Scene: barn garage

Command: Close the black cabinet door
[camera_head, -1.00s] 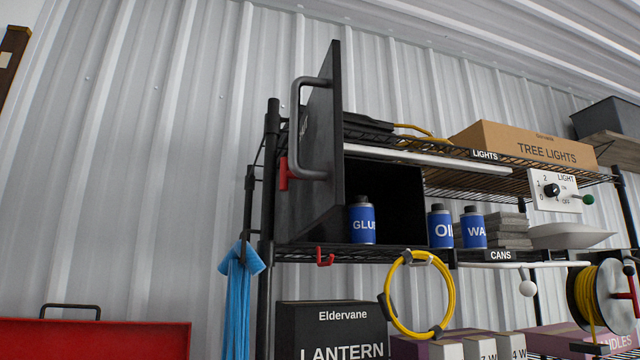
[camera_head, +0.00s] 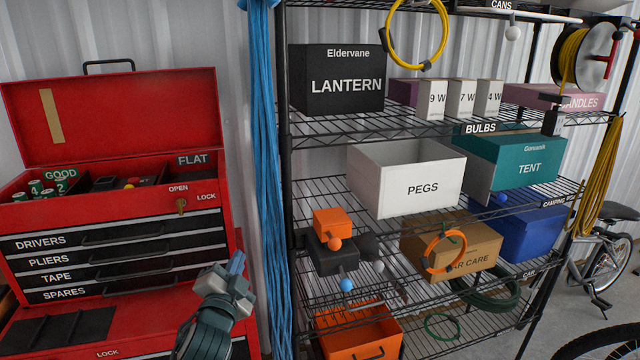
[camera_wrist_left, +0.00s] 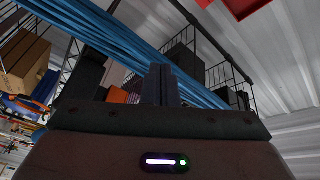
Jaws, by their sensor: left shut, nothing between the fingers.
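The black cabinet and its door are out of the head view, which now looks down at the lower shelves. My left gripper (camera_head: 237,264) is low in front of the red tool chest, left of the hanging blue strands, and points up. It is shut and empty. Its closed fingers (camera_wrist_left: 162,84) stand upright in the left wrist view, with the blue strands crossing behind them. Dark box shapes on the rack show behind the fingers there, but I cannot tell whether one is the cabinet. My right gripper is not in view.
The red tool chest (camera_head: 115,215) stands at left with its lid up. The blue strands (camera_head: 272,190) hang beside the wire rack's left post. The rack holds a black lantern box (camera_head: 337,66), a white pegs bin (camera_head: 380,165) and other boxes. A bicycle (camera_head: 605,262) is at right.

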